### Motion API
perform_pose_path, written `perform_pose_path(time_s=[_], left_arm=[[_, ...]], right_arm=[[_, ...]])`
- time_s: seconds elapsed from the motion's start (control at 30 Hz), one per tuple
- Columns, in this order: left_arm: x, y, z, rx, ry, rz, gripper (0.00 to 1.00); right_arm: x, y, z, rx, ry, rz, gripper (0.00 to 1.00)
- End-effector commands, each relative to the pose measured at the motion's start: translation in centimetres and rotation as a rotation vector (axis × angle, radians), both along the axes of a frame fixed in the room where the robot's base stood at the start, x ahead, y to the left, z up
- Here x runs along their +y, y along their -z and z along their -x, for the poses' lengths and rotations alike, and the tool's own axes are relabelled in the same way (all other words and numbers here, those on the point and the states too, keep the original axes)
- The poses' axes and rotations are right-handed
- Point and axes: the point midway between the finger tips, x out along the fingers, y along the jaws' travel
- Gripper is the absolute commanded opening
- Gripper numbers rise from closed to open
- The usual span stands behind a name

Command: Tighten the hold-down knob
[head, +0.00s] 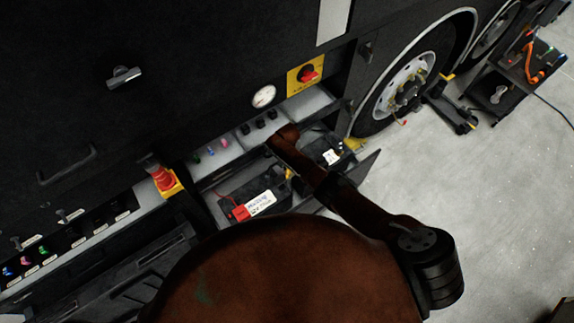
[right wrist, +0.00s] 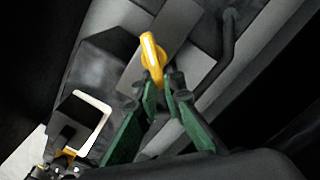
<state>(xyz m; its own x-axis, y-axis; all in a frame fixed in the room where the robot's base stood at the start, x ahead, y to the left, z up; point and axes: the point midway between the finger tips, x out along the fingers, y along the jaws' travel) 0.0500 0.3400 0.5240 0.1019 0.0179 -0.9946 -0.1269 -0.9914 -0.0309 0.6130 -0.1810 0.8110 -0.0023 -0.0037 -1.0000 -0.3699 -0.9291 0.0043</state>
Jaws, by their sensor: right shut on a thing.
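The yellow hold-down knob (right wrist: 151,58) shows in the right wrist view, its wing tilted, above a grey metal strap (right wrist: 178,38) over a dark battery (right wrist: 100,62). My right gripper (right wrist: 161,82) has its green fingers closed on the lower part of the knob. In the head view my right arm reaches into the open battery bay, and its wrist hides the fingers. A yellow bit, perhaps the knob, shows beside the wrist (head: 289,174). My left gripper is not in view.
Batteries with white labels (head: 262,203) (head: 331,157) stand in the bay on both sides of my arm. A red emergency button (head: 163,178), a gauge (head: 264,96) and a yellow-backed red switch (head: 308,74) are nearby. Clear floor (head: 440,170) lies right.

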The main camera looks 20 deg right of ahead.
Motion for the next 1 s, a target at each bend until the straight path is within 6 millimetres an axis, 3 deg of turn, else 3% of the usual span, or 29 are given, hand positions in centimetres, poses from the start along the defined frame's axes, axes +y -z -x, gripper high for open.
perform_pose_path(time_s=[0.4, 1.0], left_arm=[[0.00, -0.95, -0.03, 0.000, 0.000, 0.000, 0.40], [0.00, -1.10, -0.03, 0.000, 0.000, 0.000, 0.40]], right_arm=[[-0.30, 0.02, 0.42, 0.002, 0.264, -0.002, 0.00], [-0.11, 0.03, 0.42, 0.000, 0.336, -0.008, 0.00]])
